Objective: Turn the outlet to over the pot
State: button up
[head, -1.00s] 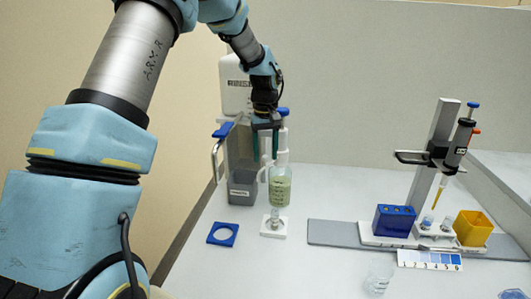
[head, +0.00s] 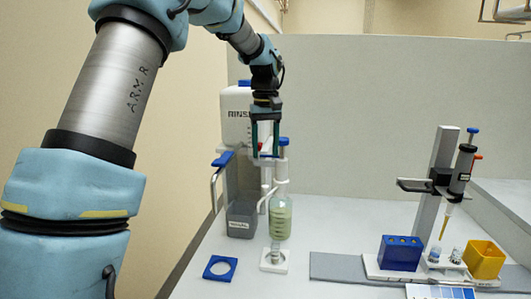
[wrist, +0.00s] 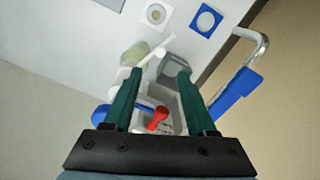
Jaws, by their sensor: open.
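A bent metal outlet pipe with a blue grip (head: 222,159) sticks out to the left of the white rinse unit (head: 236,128). Its end hangs down left of the grey pot (head: 241,220), not over it. In the wrist view the outlet's blue grip (wrist: 236,97) lies at the right, outside my fingers, and the grey pot (wrist: 174,72) shows between and beyond the fingertips. My gripper (head: 265,153) is open and empty, pointing down in front of the rinse unit, to the right of the outlet. It also shows in the wrist view (wrist: 157,76).
A blue square ring (head: 220,267) lies in front. A red knob (wrist: 157,119) is under my gripper. A blue rack (head: 400,254), pipette stand and yellow box (head: 484,260) stand right.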

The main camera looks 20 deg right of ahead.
jog(key=shift+c, duration=0.4)
